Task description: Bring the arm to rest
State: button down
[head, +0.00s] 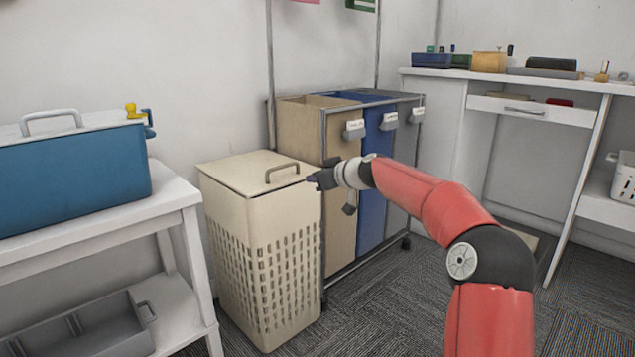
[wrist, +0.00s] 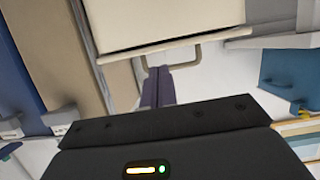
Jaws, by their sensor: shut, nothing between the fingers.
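My arm reaches forward and to the left in the head view. My gripper (head: 313,180) is by the front right edge of the cream hamper's lid, close to the lid's handle (head: 282,172). In the wrist view my gripper (wrist: 158,72) shows two dark purple fingers together with nothing between them. The fingertips overlap the opening of the handle (wrist: 190,62) in that view. I cannot tell whether they touch it. The hamper (head: 262,245) stands on the floor with its lid shut or nearly so.
A sorter with tan and blue bins (head: 370,190) stands right behind the hamper. A white bench (head: 178,192) at left bears a blue box (head: 75,178). A white desk (head: 530,80) with small items is at back right. Carpet (head: 400,305) is clear in front of the sorter.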

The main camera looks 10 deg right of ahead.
jog(key=s+a+f+g+h, duration=0.15)
jog(key=s+a, duration=0.25)
jog(key=s, duration=0.6)
jog(key=s+a+f+g+h, duration=0.1)
jog(key=s+a+g+h, duration=0.2)
jog(key=s, duration=0.7)
jog(key=s+d+f+m+g+h, duration=0.1)
jog(key=s+d+f+m, duration=0.15)
jog(key=s, duration=0.85)
jog(key=s+d+f+m+h, duration=0.1)
jog(key=s+d+f+m, duration=0.15)
jog(key=s, duration=0.75)
jog(key=s+d+f+m+g+h, duration=0.15)
jog(key=s+d+f, duration=0.25)
jog(key=s, duration=0.7)
notch_tip(320, 180, up, 14)
jog(key=t+p, duration=0.1)
jog(key=p, duration=1.2)
jog(key=shift+w+p, duration=0.2)
jog(key=shift+p, duration=0.15)
jog(key=shift+m, duration=0.25)
